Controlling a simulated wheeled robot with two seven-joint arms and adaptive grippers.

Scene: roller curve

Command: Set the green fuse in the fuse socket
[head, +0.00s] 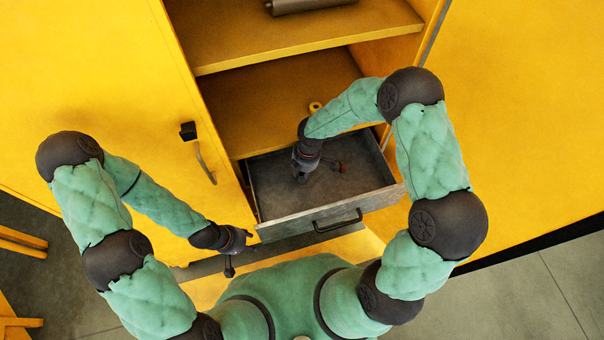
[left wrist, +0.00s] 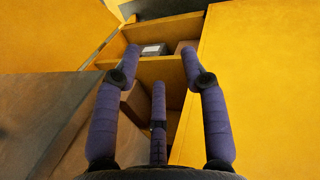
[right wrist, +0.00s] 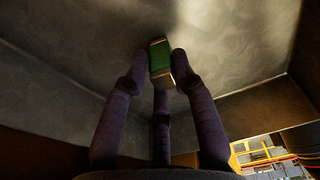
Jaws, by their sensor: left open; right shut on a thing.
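The green fuse (right wrist: 160,58), a small block with pale end caps, sits between the fingertips of my right gripper (right wrist: 156,72) in the right wrist view. The gripper is shut on it, against the drawer's grey interior. In the head view my right gripper (head: 303,168) reaches down into the open drawer (head: 352,218), and the fuse is not visible there. My left gripper (head: 236,250) is open in front of the drawer's left corner. Its spread, empty fingers (left wrist: 153,78) also show in the left wrist view. I cannot identify the fuse socket in any view.
A small dark and red item (head: 338,167) is in the drawer, beside my right gripper. A yellow ring (head: 315,106) lies on the shelf above, and a dark cylinder (head: 305,5) higher up. The cabinet door (head: 110,90) is at left.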

